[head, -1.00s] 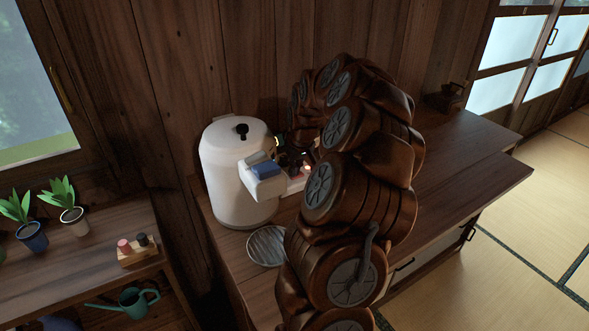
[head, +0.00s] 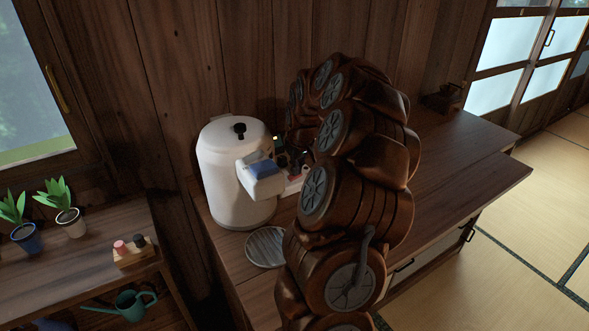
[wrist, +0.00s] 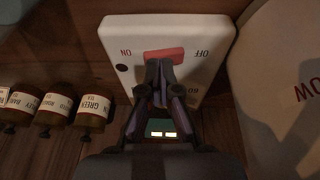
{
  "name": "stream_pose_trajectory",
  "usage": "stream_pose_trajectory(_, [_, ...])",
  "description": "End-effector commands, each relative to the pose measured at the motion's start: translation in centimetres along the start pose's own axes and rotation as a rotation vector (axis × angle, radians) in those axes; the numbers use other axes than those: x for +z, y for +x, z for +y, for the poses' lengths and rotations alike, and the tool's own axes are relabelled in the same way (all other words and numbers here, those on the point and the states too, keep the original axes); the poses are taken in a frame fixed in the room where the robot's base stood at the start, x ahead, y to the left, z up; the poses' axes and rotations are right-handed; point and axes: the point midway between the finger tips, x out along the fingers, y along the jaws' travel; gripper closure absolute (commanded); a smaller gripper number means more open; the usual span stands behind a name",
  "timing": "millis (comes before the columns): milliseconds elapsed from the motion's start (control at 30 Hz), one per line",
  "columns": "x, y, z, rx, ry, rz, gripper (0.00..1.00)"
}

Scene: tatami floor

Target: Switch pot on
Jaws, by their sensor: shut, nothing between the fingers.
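The pot (head: 225,175) is a large white cylinder with a dark knob on its lid and a blue-topped spout part, on the wooden counter beside my arm. In the wrist view a white switch box (wrist: 205,80) carries a red rocker switch (wrist: 164,55), with ON printed at its left and OFF at its right, upside down. My gripper (wrist: 159,66) is shut and empty, its fingertips over the lower edge of the red switch. I cannot tell whether they touch it.
Several brown labelled bottles (wrist: 90,108) stand left of the switch box. A white curved surface (wrist: 290,90) with lettering is close on the right. A round grate (head: 266,247) lies before the pot. The counter right of my arm is mostly clear.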

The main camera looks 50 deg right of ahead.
Motion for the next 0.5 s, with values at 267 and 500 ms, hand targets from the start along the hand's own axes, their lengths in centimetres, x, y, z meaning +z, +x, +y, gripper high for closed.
stream_pose_trajectory(267, [-0.1, -0.2, 0.0, 0.0, 0.0, 0.0, 1.0])
stream_pose_trajectory(500, [-0.8, -2.8, -0.5, 0.0, -0.003, -0.001, 1.0])
